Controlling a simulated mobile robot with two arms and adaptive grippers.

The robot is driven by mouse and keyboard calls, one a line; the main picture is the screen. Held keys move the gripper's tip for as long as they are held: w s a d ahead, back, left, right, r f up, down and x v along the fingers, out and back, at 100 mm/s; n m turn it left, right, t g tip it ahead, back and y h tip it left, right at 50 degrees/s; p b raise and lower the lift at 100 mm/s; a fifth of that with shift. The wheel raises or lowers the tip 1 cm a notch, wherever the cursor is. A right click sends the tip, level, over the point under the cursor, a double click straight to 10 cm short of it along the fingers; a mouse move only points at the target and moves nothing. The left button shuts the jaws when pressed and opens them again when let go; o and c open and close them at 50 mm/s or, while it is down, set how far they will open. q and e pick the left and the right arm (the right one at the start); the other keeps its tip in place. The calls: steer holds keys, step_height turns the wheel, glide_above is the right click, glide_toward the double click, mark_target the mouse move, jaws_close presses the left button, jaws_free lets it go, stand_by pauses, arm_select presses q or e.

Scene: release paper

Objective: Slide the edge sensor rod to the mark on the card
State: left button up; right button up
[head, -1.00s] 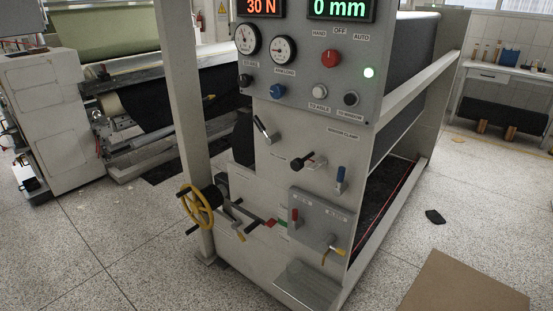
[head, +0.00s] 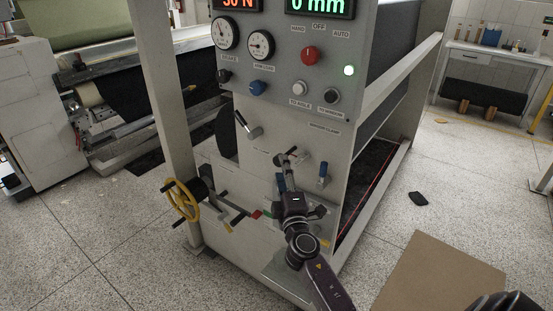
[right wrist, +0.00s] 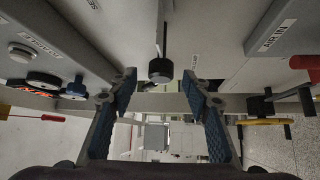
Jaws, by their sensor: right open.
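My right gripper (head: 285,168) is in front of the machine's end panel, beside a black-handled lever (head: 295,155). In the right wrist view the gripper (right wrist: 160,92) is open, with blue-padded fingers apart. A dark round knob on a thin rod (right wrist: 160,70) shows between and beyond them; I cannot tell whether they touch it. A dark rod (head: 232,204) with a red and a green piece near its end sticks out low on the panel, left of my gripper. I cannot tell whether it is the edge sensor rod. I cannot make out the card's mark. My left gripper is not in view.
A yellow handwheel (head: 181,202) stands left of the panel. Displays, gauges and a red knob (head: 309,55) are above. A brown sheet (head: 440,275) lies on the floor at right.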

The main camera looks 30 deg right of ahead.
steer(key=x, duration=0.5)
steer(key=shift+f, duration=0.1)
jaws_close()
